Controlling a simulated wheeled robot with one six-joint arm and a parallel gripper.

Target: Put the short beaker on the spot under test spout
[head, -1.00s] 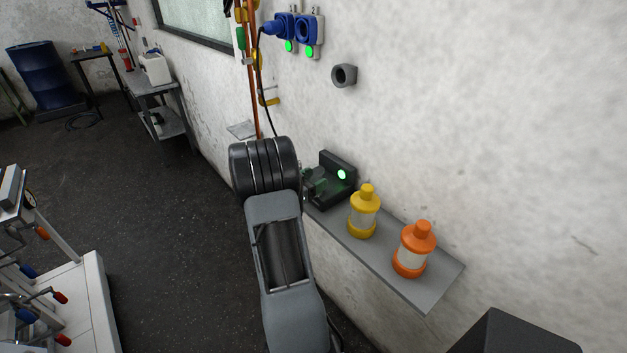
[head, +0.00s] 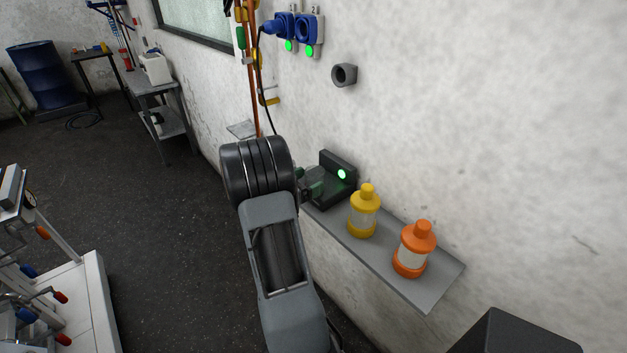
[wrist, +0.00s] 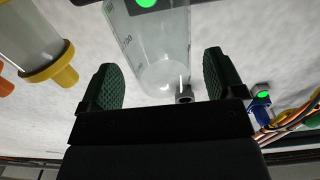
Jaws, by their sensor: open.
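A clear beaker with graduation marks (wrist: 150,45) fills the gap between my fingers in the wrist view. In the head view it is a small greenish glass shape (head: 314,179) at the dark stand with a green light (head: 338,185), partly hidden by my wrist. My gripper (wrist: 158,68) is open, one finger on each side of the beaker. Whether either finger touches it I cannot tell. A grey hexagonal pipe end (head: 344,75) sticks out of the wall above the stand; whether it is the test spout is unclear.
A yellow bottle (head: 363,212) and an orange bottle (head: 414,250) stand to the right of the stand on the grey wall shelf (head: 433,284). Blue sockets (head: 308,30) and cables are on the wall above. The floor at left is mostly free.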

